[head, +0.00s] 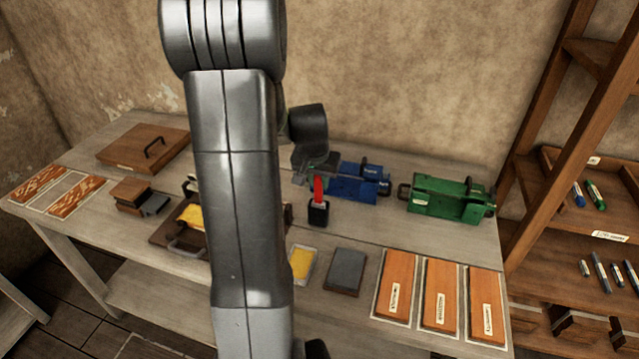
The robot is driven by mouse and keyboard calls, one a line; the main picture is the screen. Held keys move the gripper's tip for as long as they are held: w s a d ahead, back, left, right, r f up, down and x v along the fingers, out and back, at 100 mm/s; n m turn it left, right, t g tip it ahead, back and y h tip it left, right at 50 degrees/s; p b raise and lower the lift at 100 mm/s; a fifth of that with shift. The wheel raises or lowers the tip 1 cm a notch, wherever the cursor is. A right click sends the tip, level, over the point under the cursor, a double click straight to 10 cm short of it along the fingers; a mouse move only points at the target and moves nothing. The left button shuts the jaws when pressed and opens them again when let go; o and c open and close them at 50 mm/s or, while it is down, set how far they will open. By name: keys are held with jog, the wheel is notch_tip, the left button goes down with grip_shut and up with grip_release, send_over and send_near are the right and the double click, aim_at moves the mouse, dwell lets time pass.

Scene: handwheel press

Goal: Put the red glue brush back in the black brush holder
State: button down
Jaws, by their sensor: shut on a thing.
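The red glue brush (319,189) stands about upright, with its lower end at or in the opening of the black brush holder (318,213) on the table. I cannot tell how deep it sits, as the lower part is hidden by the holder's rim. My gripper (316,172) is just above the holder, shut on the upper part of the brush. My arm crosses the middle of the view and hides part of the table to the left of the holder.
A blue box-like press (355,186) stands close behind the holder, and a green one (447,198) to its right. A yellow pad (302,262) and a grey block (345,270) lie in front. Wooden boards (440,292) fill the front right. Shelves (570,215) stand at the right.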

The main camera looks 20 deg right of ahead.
jog(key=shift+f, duration=0.65)
jog(key=shift+f, duration=0.25)
jog(key=c, duration=1.3)
grip_release()
jog(key=shift+r, duration=0.1)
jog(key=shift+r, duration=0.55)
jog(key=v, duration=1.1)
jog(key=shift+b, duration=0.45)
jog(key=shift+a+r, duration=0.1)
